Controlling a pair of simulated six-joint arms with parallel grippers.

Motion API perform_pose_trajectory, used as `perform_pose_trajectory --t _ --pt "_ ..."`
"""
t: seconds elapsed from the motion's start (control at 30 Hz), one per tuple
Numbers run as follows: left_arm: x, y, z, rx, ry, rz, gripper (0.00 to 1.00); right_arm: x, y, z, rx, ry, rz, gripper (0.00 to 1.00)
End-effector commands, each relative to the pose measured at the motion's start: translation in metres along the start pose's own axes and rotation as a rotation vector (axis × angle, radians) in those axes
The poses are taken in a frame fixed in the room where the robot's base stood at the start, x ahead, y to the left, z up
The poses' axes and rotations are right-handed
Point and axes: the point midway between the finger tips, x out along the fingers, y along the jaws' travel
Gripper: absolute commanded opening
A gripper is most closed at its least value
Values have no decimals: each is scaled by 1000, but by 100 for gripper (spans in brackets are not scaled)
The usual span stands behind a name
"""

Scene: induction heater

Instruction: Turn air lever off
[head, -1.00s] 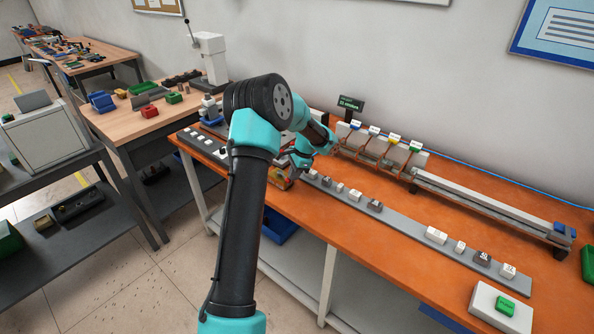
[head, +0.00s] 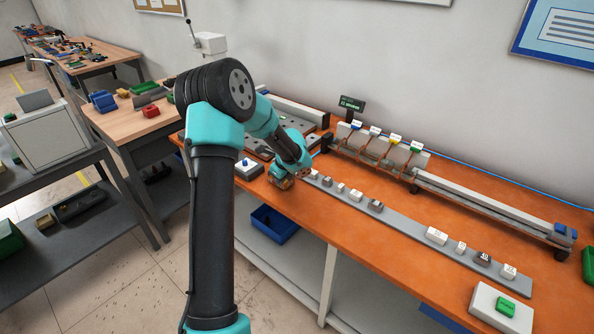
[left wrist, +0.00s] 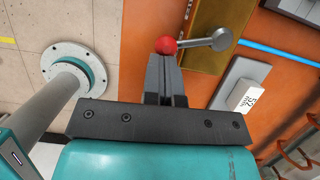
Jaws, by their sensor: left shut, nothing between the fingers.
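The air lever in the left wrist view is a silver rod with a red ball knob (left wrist: 166,46) at its end and a round pivot (left wrist: 222,39) on a brass-coloured box (left wrist: 207,65). My left gripper (left wrist: 164,60) is shut and empty, its fingertips right at the red knob; I cannot tell whether they touch it. In the head view the box (head: 282,184) is small at the table's front edge, and my left arm hides most of it and the fingers. My right gripper is not in view.
A grey strip (head: 405,222) with several small labelled blocks runs right from the box. Orange coils (head: 375,149) stand behind. A blue bin (head: 275,224) is below the table.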

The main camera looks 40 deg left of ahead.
Motion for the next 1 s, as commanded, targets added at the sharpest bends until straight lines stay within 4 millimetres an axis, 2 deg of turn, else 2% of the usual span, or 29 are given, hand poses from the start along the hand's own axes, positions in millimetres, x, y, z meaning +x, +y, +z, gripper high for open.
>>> perform_pose_trajectory --t 0.17,1.0 --pt "4 6 7 113 2 -37 0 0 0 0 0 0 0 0" --pt "6 9 12 104 2 -33 0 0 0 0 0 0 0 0"
